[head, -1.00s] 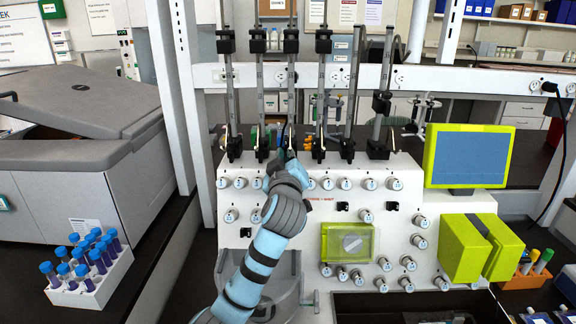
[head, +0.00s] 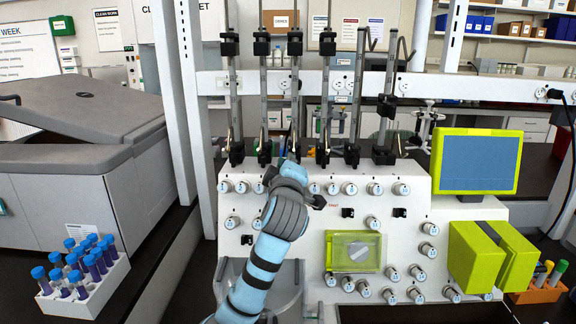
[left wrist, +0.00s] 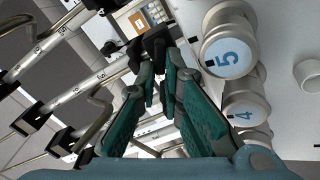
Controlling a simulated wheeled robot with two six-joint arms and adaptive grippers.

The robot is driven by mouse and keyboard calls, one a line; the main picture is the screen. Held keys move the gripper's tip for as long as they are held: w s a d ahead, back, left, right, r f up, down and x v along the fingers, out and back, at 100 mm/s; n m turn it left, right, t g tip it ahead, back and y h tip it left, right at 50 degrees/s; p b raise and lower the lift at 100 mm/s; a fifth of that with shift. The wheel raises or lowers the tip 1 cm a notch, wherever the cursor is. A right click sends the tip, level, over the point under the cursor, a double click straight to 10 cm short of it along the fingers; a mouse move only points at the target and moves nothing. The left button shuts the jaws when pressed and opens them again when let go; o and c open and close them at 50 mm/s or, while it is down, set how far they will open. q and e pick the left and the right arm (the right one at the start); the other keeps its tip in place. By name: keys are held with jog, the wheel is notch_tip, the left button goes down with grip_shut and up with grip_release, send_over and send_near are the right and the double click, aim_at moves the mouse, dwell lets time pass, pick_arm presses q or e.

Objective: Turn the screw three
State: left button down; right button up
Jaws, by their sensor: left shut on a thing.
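The cell processor (head: 285,215) is a white machine with numbered round knobs and a row of upright poles with black clamps. My left gripper (head: 290,152) reaches up its front to the foot of the third pole (head: 295,90) from the left. In the left wrist view its green fingers (left wrist: 168,72) are closed together at a dark fitting (left wrist: 155,45). I take this as screw three, mostly hidden by the fingers. Knobs 5 (left wrist: 228,52) and 4 (left wrist: 243,113) are beside the fingers, not held. My right gripper is not in view.
A green-framed screen (head: 475,160) stands at the right, above a lime-green block (head: 478,258). A white rack (head: 100,290) of blue-capped tubes is at the lower left, by a grey machine (head: 80,120). Neighbouring poles stand close on both sides of the gripper.

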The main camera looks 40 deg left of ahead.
pick_arm(q)
jog(key=c, duration=1.7)
grip_release()
jog(key=shift+w+f, duration=0.1)
jog(key=shift+w, duration=0.1)
